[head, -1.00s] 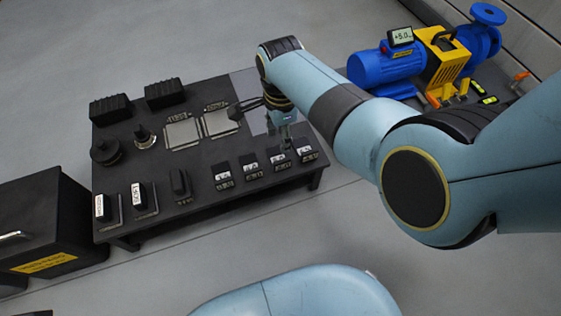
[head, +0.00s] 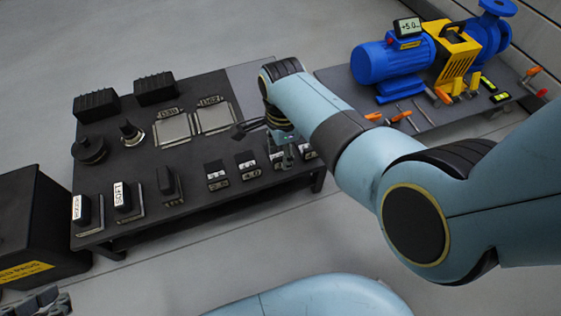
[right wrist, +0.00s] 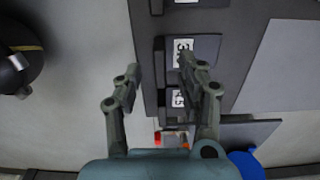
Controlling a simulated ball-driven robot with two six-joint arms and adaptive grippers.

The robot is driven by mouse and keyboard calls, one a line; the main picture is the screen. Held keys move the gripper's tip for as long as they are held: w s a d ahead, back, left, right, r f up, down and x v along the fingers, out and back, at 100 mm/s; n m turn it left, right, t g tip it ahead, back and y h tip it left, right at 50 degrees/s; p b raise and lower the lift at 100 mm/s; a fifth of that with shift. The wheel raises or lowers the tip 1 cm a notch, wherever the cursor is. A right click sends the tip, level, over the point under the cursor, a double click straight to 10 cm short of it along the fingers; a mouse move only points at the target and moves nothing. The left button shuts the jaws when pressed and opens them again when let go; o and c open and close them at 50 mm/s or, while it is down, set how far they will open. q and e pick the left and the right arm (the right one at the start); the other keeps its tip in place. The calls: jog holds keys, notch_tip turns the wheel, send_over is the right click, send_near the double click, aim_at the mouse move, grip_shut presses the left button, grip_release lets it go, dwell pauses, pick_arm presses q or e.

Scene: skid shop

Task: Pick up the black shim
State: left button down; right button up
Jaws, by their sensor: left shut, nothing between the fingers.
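A row of small black holders with white labels (head: 247,165) stands along the right front of the dark table (head: 185,207). I cannot tell which piece there is the black shim. My right gripper (head: 287,158) is over the right end of that row and partly hides it. In the right wrist view my right gripper (right wrist: 160,72) is open and empty, its fingers apart. Black labelled holders (right wrist: 205,47) lie below and between the fingers; contact cannot be seen. My left gripper (head: 45,302) shows at the bottom left corner, shut and empty, away from the table.
Two black ribbed blocks (head: 155,88), grey plates (head: 214,117) and black knobs (head: 90,149) occupy the table's back and left. A black bin (head: 38,225) stands at left. A blue pump (head: 393,60) and loose tools are on a grey plate at right.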

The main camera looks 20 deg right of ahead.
jog(key=shift+f+b, duration=0.45)
jog(key=shift+f, duration=0.25)
pick_arm(q)
jog(key=shift+w+f+t, duration=0.1)
jog(key=shift+f+t, duration=0.7)
jog(key=shift+f, duration=0.05)
pick_arm(e)
jog(key=shift+c, duration=0.5)
grip_shut()
